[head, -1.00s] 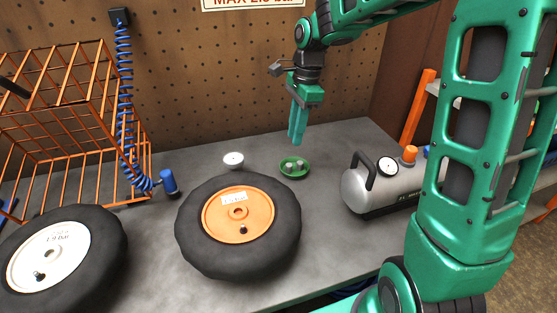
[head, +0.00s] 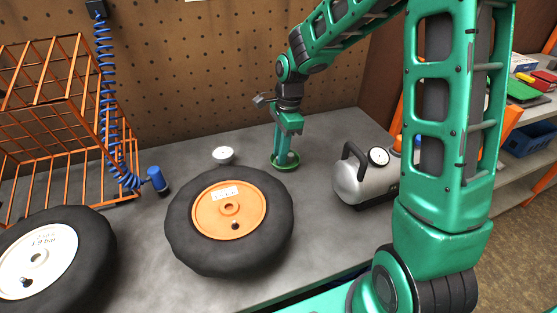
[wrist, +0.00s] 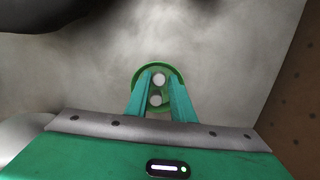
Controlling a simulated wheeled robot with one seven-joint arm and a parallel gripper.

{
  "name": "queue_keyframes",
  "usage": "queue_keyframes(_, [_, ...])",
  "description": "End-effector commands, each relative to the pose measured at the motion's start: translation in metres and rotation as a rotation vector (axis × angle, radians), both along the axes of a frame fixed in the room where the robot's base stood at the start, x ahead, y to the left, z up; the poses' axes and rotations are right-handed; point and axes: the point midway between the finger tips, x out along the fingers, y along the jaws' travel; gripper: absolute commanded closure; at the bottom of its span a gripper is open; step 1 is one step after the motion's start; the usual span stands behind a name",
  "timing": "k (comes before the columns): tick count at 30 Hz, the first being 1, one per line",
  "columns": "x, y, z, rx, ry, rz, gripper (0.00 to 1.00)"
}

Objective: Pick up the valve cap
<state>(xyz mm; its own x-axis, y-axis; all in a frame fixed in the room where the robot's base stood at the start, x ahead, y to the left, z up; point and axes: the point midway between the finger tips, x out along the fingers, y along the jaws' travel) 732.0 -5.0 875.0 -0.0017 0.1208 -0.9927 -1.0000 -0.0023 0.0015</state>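A small green dish (head: 293,167) stands on the bench beyond the orange-hubbed wheel (head: 250,212). In the wrist view the dish (wrist: 136,72) holds two small pale round pieces, which look like valve caps: one farther (wrist: 159,79) and one nearer (wrist: 155,99). My gripper (wrist: 159,76) points down into the dish, its fingers apart on either side of the pieces. I cannot tell whether the fingers touch either piece. In the head view my gripper (head: 281,160) hides most of the dish's inside. A dark valve stem (head: 235,226) shows on the orange hub.
A white round gauge (head: 223,154) lies left of the dish. A silver compressor (head: 362,182) stands to the right. A white-hubbed wheel (head: 90,250), an orange wire cage (head: 50,110) and a blue coiled hose (head: 107,110) are at the left. Bare bench lies between dish and compressor.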

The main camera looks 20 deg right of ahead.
Motion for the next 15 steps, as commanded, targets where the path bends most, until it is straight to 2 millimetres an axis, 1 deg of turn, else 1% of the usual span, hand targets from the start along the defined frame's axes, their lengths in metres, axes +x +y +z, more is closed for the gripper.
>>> queue_keyframes(3, [-0.0002, 0.0007, -0.0046, 0.0, 0.0, 0.0, 0.78])
queue_keyframes(8, [0.0, 0.0004, -0.0045, 0.0, 0.0, 0.0, 0.78])
queue_keyframes(9, [-0.0001, 0.0004, -0.0045, 0.0, 0.0, 0.0, 0.81])
queue_keyframes(11, [0.0, 0.0003, -0.0044, 0.0, 0.0, 0.0, 0.95])
queue_keyframes(12, [-0.0001, 0.0003, -0.0044, 0.0, 0.0, 0.0, 1.0])
queue_keyframes(15, [0.0, 0.0002, -0.0043, 0.0, 0.0, 0.0, 1.0])
